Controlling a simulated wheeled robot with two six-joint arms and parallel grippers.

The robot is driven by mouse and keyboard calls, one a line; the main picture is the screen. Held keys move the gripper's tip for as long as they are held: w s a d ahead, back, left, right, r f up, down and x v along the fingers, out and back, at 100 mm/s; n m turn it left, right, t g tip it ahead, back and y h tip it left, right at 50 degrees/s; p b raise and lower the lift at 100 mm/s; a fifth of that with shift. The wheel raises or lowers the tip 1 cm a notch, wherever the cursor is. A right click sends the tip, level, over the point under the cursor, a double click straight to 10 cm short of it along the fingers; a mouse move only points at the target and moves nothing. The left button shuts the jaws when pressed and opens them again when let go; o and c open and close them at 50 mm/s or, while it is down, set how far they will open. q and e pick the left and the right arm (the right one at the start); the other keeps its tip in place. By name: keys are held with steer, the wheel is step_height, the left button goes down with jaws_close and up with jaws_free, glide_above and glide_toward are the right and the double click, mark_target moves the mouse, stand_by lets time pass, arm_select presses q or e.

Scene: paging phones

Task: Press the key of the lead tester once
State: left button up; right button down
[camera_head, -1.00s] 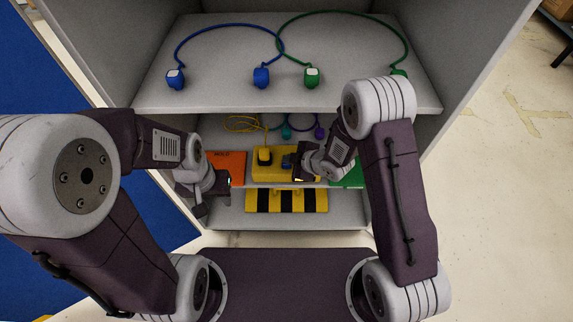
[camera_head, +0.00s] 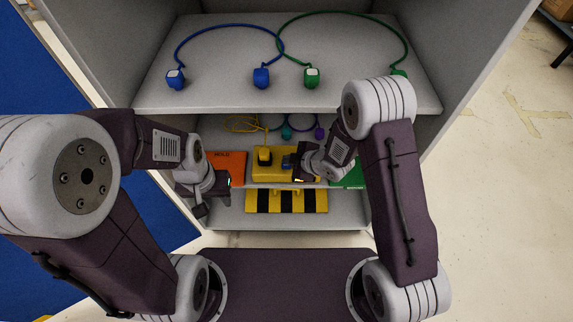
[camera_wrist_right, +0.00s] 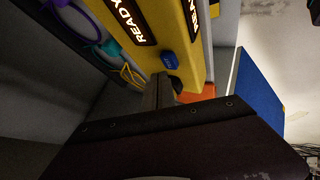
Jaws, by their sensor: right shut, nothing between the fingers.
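The lead tester is a yellow box (camera_head: 262,172) on the lower shelf of the cabinet. In the right wrist view its yellow body (camera_wrist_right: 187,68) carries a lit READY display (camera_wrist_right: 128,20) and a blue key (camera_wrist_right: 168,61). The blue key also shows in the head view (camera_head: 287,161). My right gripper (camera_wrist_right: 162,90) is shut and empty, with its fingertips close to the tester's face near the key. I cannot tell whether they touch it. My left gripper (camera_head: 203,207) hangs in front of the shelf at the left, away from the tester; its jaws are too small to judge.
An orange panel (camera_head: 230,166) lies left of the tester and a green one (camera_head: 350,176) right. Yellow, teal and purple leads (camera_head: 240,124) lie behind it. Blue (camera_head: 261,77) and green (camera_head: 312,77) plugs with cables sit on the upper shelf (camera_head: 210,98).

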mark_target(289, 167)
stand_by(0.4)
steer(key=shift+f+b, duration=0.35)
steer(key=shift+f, duration=0.05)
steer(key=shift+f+b, duration=0.45)
steer(key=shift+f, duration=0.05)
stand_by(0.5)
steer(key=shift+r, duration=0.15)
steer(key=shift+r+p, duration=0.8)
step_height(289, 167, up, 5)
steer(key=p, duration=0.4)
